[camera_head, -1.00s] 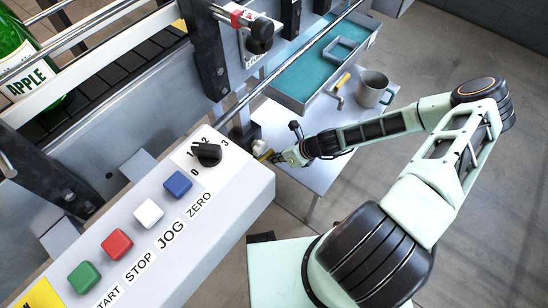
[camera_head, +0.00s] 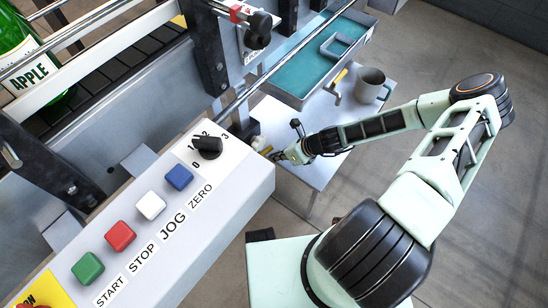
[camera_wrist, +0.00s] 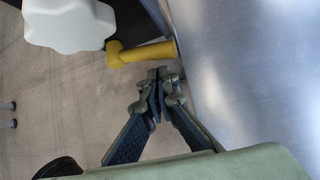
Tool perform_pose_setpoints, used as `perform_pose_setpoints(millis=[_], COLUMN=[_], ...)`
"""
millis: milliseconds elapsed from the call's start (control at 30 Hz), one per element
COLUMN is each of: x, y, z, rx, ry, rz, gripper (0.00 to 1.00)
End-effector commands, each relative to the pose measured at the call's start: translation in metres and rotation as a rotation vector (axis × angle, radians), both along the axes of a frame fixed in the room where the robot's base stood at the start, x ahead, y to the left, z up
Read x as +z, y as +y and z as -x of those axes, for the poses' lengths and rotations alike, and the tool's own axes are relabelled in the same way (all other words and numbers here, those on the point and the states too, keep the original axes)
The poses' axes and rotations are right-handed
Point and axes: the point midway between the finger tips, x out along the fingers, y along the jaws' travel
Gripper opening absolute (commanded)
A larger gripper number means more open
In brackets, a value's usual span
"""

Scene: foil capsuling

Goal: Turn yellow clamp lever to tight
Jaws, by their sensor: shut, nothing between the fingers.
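The yellow clamp lever (camera_wrist: 145,53) shows in the wrist view, pointing left from the edge of a grey metal surface, with a rounded knob end. My gripper (camera_wrist: 158,75) is shut and empty, its fingertips just below the lever in the picture. I cannot tell whether they touch it. In the head view my gripper (camera_head: 274,157) is small, beside the right end of the control box, and the lever (camera_head: 267,150) shows only as a bit of yellow there.
A white lobed knob (camera_wrist: 70,22) is left of the lever. The control box (camera_head: 225,205) carries coloured buttons and a black dial (camera_head: 207,147).

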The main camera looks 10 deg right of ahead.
Motion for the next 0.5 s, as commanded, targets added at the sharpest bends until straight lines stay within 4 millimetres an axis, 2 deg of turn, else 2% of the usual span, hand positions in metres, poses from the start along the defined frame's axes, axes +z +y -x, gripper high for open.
perform_pose_setpoints(millis=[33, 67, 200, 500], x=[-0.018, -0.024, 0.009, 0.049], y=[-0.006, -0.009, -0.028, -0.054], z=[0.001, 0.002, 0.015, 0.037], rx=[-0.003, -0.003, -0.006, -0.005], ry=[0.008, 0.011, 0.013, 0.015], rz=[0.006, 0.007, 0.01, 0.009], gripper=[0.0, 0.0, 0.0, 0.0])
